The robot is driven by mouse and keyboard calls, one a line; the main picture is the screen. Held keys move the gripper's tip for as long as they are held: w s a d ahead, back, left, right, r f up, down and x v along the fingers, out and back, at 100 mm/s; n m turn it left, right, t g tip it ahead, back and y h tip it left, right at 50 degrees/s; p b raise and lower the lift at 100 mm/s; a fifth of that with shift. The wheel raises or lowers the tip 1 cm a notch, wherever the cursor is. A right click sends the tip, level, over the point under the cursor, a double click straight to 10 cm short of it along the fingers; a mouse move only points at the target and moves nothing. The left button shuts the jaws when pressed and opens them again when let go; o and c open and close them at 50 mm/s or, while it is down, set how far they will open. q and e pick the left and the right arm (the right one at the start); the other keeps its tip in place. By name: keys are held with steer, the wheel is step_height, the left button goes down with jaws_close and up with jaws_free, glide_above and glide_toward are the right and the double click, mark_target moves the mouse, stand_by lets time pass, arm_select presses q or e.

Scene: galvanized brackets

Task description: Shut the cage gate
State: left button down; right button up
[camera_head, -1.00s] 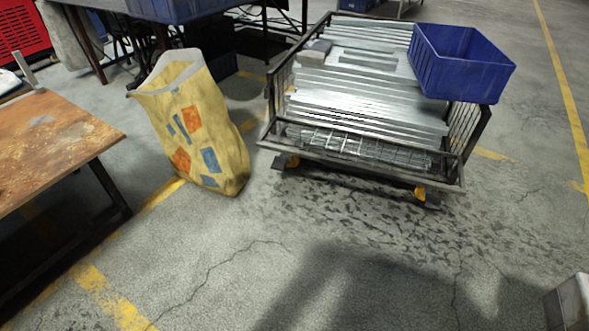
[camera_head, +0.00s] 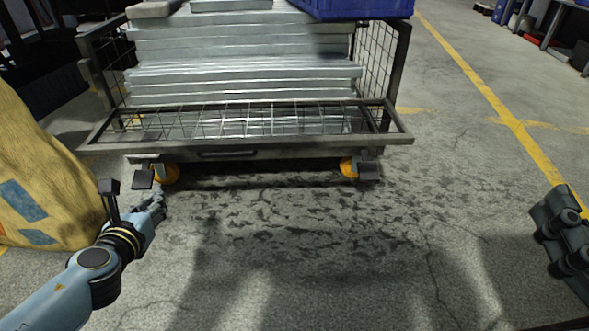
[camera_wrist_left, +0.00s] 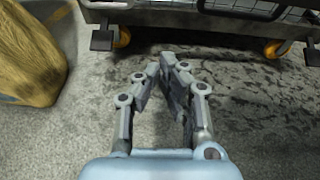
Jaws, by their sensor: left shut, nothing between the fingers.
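The cage trolley (camera_head: 268,154) stands ahead of me, loaded with galvanized metal pieces. Its wire-mesh gate (camera_head: 248,122) is folded down at the front, lying low and nearly flat, with its outer bar towards me. The upright side panels flank the open front. My left gripper (camera_head: 157,202) is shut and empty, low in front of the trolley's left caster and apart from the gate. In the left wrist view its fingers (camera_wrist_left: 167,68) meet, with the trolley's lower edge beyond. My right gripper (camera_head: 563,235) shows only partly at the right edge, dark; its fingertips are unclear.
A yellow patterned sack (camera_head: 40,185) stands close on the left, beside my left arm. A blue crate (camera_head: 365,9) sits on top of the load. Orange casters (camera_head: 348,167) are under the trolley. Bare floor (camera_head: 330,250) lies between me and the trolley.

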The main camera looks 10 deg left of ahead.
arm_select(q)
steer(key=b+x, duration=0.2)
steer(key=x, duration=0.8)
arm_select(e)
step_height(320, 180, up, 14)
steer(key=s+a+n+t+y, duration=0.2)
steer(key=n+t+y, duration=0.2)
steer(key=t+y, duration=0.2)
arm_select(q)
steer(key=shift+r+p, duration=1.7)
steer(key=shift+r, duration=0.5)
arm_select(e)
step_height(320, 180, down, 21)
steer(key=d+m+g+h, duration=0.2)
steer(key=m+g+h, duration=0.2)
steer(key=g+h, duration=0.3)
steer(key=shift+s+d+m+g, duration=0.4)
steer(key=shift+g, duration=0.8)
arm_select(q)
steer(key=shift+r, duration=0.1)
arm_select(e)
steer(key=shift+f, duration=0.1)
